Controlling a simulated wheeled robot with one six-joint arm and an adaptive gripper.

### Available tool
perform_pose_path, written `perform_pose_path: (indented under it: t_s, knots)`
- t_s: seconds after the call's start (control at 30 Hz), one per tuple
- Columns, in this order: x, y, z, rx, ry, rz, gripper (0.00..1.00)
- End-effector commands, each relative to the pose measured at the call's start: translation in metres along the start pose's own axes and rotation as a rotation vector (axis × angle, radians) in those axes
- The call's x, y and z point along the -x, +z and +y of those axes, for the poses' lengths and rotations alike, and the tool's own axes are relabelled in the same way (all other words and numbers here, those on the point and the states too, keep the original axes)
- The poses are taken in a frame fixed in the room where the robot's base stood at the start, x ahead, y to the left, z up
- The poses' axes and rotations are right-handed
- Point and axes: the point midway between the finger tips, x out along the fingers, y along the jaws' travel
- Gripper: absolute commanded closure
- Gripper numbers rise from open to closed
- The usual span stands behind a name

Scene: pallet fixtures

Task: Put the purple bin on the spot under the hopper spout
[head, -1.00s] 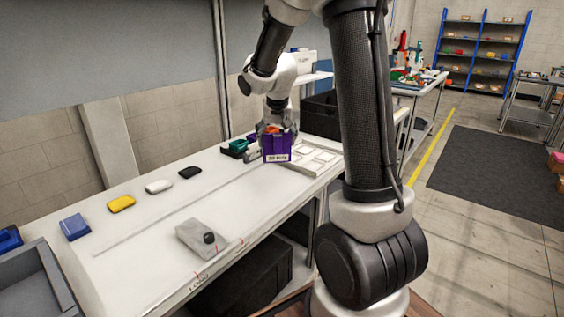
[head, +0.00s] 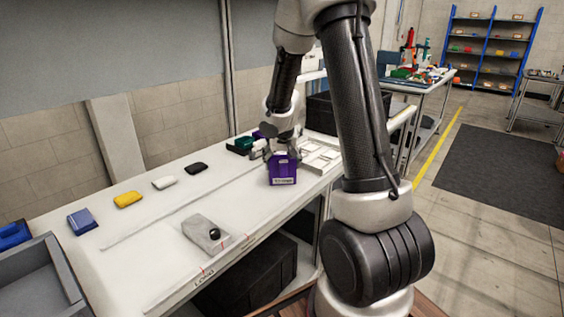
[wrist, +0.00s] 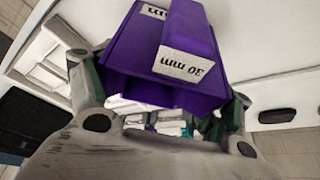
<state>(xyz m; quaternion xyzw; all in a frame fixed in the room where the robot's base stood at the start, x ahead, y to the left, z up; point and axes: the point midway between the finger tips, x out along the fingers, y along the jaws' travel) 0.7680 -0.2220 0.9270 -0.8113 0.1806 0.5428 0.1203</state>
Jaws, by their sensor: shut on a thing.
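The purple bin (head: 283,170) is at the far part of the white bench, just left of the white compartment tray. Its label faces the head camera. My gripper (head: 272,150) is shut on it from above and behind. In the wrist view the purple bin (wrist: 190,40) fills the upper middle, with a "30 mm" label, and my gripper's fingers (wrist: 160,100) lie on either side of it. I cannot tell whether the bin touches the bench. I cannot make out a hopper spout or the spot under it.
A white compartment tray (head: 322,160) lies right of the bin. A green bin (head: 240,146) stands behind left. Black (head: 197,168), white (head: 165,182), yellow (head: 128,200) and blue (head: 83,221) pieces line the back. A grey block with a black knob (head: 206,232) sits in front.

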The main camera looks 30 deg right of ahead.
Motion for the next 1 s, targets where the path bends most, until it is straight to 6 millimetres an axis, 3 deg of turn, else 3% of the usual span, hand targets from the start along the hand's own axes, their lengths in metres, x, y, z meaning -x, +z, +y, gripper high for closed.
perform_pose_path:
  t_s: [0.13,0.17,0.27,0.77,1.0]
  knots:
    - [-0.003,0.001,0.001,-0.001,0.001,0.001,0.47]
    - [-0.003,0.000,0.000,0.001,0.001,0.002,0.16]
    - [-0.002,0.000,0.000,0.000,0.001,0.002,0.00]
    - [0.000,-0.001,0.000,-0.002,0.000,0.002,0.00]
    - [0.036,-0.002,-0.002,-0.001,-0.004,0.005,0.00]
